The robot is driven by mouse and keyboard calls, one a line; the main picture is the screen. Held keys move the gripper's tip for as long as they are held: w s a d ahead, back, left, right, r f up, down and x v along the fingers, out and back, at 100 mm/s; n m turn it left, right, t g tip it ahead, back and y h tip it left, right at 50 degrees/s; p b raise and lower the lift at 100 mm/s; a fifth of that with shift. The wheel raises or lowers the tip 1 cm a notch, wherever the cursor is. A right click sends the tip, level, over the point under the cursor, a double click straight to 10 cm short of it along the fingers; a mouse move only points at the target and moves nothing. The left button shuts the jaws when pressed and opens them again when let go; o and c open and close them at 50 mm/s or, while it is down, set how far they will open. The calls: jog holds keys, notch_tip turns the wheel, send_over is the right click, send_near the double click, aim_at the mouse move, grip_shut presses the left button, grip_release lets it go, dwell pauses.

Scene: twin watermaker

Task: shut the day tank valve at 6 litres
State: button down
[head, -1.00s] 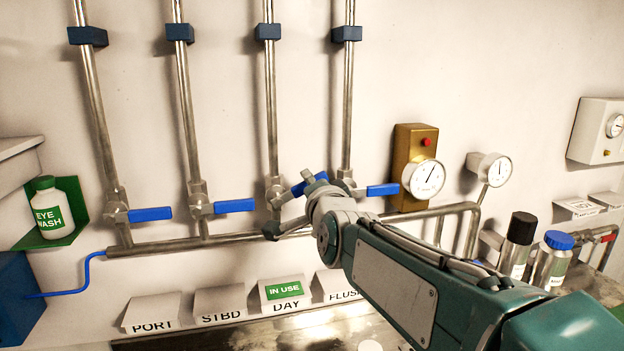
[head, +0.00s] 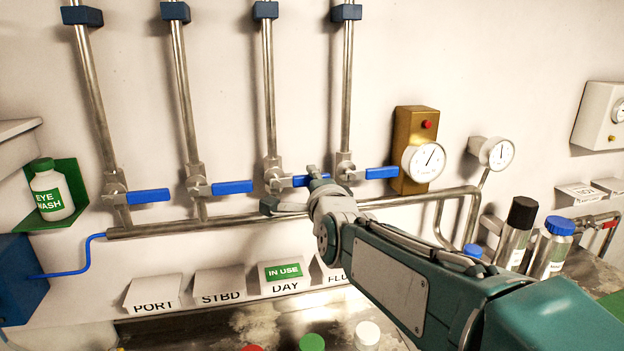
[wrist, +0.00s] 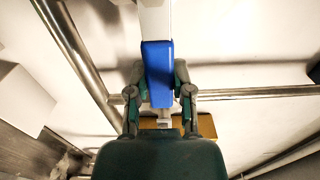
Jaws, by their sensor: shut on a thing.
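The day tank valve (head: 272,178) is third from the left, above the DAY label (head: 286,277) with its green IN USE tag. Its blue handle (head: 304,180) points right, roughly level and across the upright pipe; my gripper hides part of it. In the wrist view the blue handle (wrist: 158,75) lies between the fingers of my gripper (wrist: 160,95). My gripper (head: 293,193) is shut on this handle. A round dial (head: 427,161) on a brass panel has its needle toward the upper right; its figures are too small to read.
The port (head: 147,196), starboard (head: 231,187) and flush (head: 381,172) handles point right, close by. A horizontal pipe (head: 180,228) runs below. Bottles (head: 515,235) stand on the right, and several caps show along the bottom. A second gauge (head: 493,153) is beyond the panel.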

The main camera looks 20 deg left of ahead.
jog(key=shift+f, duration=0.35)
jog(key=shift+c, duration=2.4)
grip_release()
jog(key=shift+r, duration=0.1)
jog(key=shift+r, duration=0.1)
jog(key=shift+s+d, duration=0.1)
jog(key=shift+s, duration=0.05)
jog(key=v, duration=1.1)
jog(key=shift+s, duration=0.25)
